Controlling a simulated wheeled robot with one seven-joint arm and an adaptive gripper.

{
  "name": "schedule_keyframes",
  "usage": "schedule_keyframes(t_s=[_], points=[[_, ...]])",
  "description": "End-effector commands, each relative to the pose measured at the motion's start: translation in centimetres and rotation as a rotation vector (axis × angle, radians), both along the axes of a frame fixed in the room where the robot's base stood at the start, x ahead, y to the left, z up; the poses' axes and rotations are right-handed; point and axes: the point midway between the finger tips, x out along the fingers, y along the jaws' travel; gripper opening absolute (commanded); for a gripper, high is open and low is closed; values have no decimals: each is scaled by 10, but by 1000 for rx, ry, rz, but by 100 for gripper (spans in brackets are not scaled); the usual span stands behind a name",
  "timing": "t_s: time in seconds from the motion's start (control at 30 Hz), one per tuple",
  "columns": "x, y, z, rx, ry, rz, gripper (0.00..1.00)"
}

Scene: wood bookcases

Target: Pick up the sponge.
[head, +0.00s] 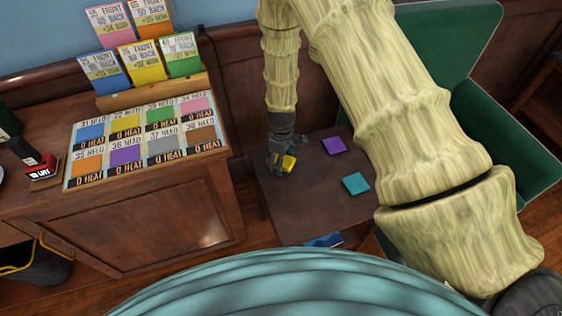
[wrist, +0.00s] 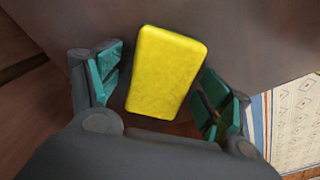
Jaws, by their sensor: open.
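The sponge (wrist: 166,72) is a yellow rounded block. In the wrist view it lies between the two teal-padded fingers of my gripper (wrist: 160,88), with a visible gap on each side. In the head view the yellow sponge (head: 289,163) shows at the fingertips of my gripper (head: 283,161), over the left part of a small dark wood table (head: 303,213). My gripper is open and points down at the sponge. I cannot tell how much height is left between the fingertips and the tabletop.
A purple square (head: 334,146) and a teal square (head: 355,183) lie on the small table to the right. A wooden cabinet (head: 150,225) with a card board (head: 146,141) stands close on the left. A green chair (head: 500,130) stands at the right.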

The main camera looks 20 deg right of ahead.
Motion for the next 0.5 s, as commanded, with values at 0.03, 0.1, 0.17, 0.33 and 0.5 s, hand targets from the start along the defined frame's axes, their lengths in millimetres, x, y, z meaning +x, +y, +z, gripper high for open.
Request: schedule_keyframes(t_s=[0.03,0.1,0.17,0.33,0.5], points=[[0,0,0,0,0,0,79],[0,0,0,0,0,0,79],[0,0,0,0,0,0,71],[0,0,0,0,0,0,40],[0,0,0,0,0,0,34]])
